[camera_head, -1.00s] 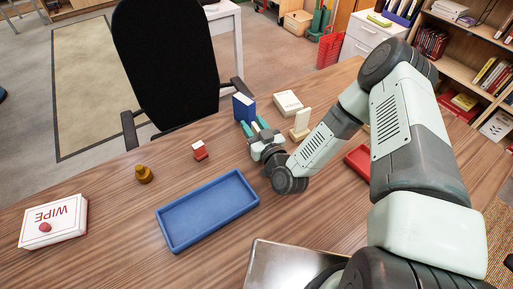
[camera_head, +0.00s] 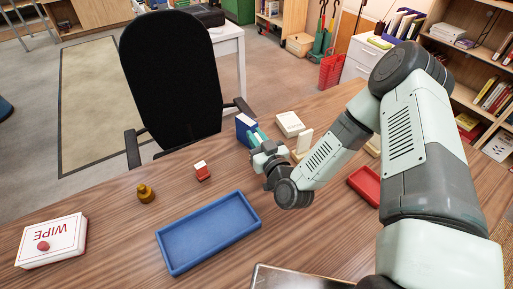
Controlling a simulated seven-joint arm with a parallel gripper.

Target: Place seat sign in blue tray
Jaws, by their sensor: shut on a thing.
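My gripper (camera_head: 256,138) has teal fingers and is at the far side of the desk, beyond the blue tray. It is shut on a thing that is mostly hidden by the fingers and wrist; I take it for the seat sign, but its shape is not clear. The fingers are close beside a standing blue block with a white top (camera_head: 246,127); whether they touch it I cannot tell. The blue tray (camera_head: 164,246) is empty, nearer to me and left of the gripper.
A cream upright plate on a wooden base (camera_head: 304,142) stands right of the gripper, with a white box (camera_head: 289,124) behind. A red tray (camera_head: 365,186) is partly behind my arm. A red-and-white block (camera_head: 202,172), brass piece (camera_head: 146,194) and WIPE box (camera_head: 52,240) are left.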

